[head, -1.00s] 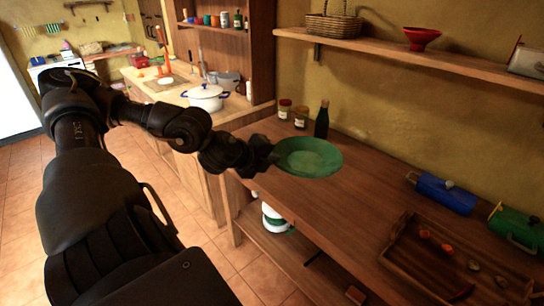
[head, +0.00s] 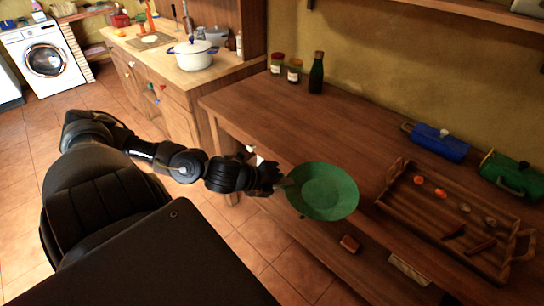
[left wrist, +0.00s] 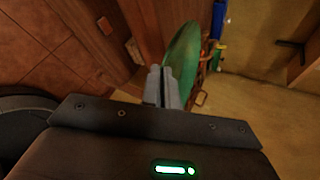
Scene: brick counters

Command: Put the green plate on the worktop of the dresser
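The green plate (head: 325,193) is in my left gripper (head: 286,184), which is shut on its left rim. The left wrist view shows the fingers (left wrist: 165,88) closed on the plate (left wrist: 182,55), which appears edge-on there. In the head view the plate is tilted and overlaps the front edge of the dresser's worktop (head: 290,125). Its exact height above the worktop is hard to tell. My right gripper is in neither view.
Two jars (head: 294,70) and a dark bottle (head: 316,74) stand at the back left of the worktop. A wooden tray (head: 400,206) with small items, a blue container (head: 440,142) and a green one (head: 511,174) occupy the right. The middle is clear.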

